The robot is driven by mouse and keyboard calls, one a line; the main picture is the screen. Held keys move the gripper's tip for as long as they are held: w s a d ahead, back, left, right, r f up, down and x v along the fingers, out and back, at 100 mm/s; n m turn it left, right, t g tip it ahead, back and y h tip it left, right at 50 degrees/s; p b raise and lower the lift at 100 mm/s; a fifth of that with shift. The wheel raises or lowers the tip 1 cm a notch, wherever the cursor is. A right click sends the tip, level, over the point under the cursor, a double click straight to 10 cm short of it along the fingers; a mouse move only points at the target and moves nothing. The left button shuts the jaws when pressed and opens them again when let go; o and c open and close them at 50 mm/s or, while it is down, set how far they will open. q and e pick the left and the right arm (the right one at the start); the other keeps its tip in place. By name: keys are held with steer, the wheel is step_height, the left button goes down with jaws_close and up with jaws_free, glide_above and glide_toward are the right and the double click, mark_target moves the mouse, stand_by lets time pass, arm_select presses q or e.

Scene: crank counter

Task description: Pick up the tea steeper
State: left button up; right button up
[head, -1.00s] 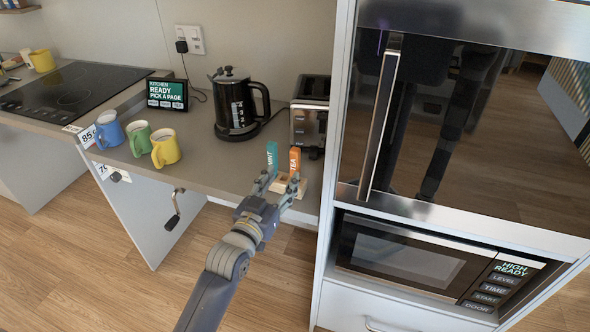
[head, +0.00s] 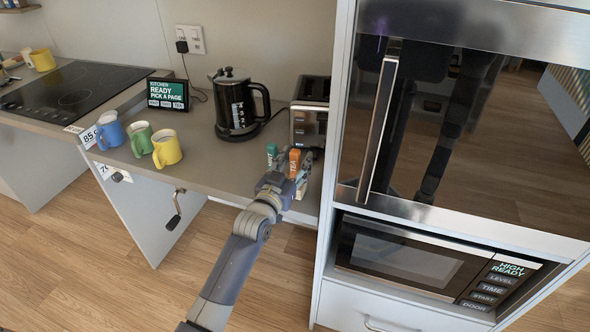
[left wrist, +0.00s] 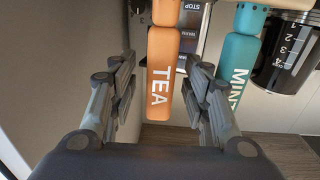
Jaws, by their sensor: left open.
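The orange tea steeper (head: 294,160), marked TEA, stands upright near the right end of the counter. In the left wrist view the tea steeper (left wrist: 162,75) shows between the two fingers of my left gripper (left wrist: 158,98). Gaps show on both sides, so the fingers are open and not closed on it. In the head view my left gripper (head: 287,180) hides the steeper's lower part. The teal mint steeper (head: 271,153) stands just left of it; in the left wrist view it (left wrist: 242,75) is to the right, outside the fingers. My right gripper is out of view.
The toaster (head: 309,120) stands close behind the steepers, with the black kettle (head: 235,105) to its left. A tall oven cabinet (head: 335,150) borders the right side. Several mugs, including a yellow one (head: 166,149), are on the left. The counter middle (head: 210,165) is clear.

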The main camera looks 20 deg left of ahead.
arm_select(q)
steer(key=shift+c, duration=0.3)
jaws_close()
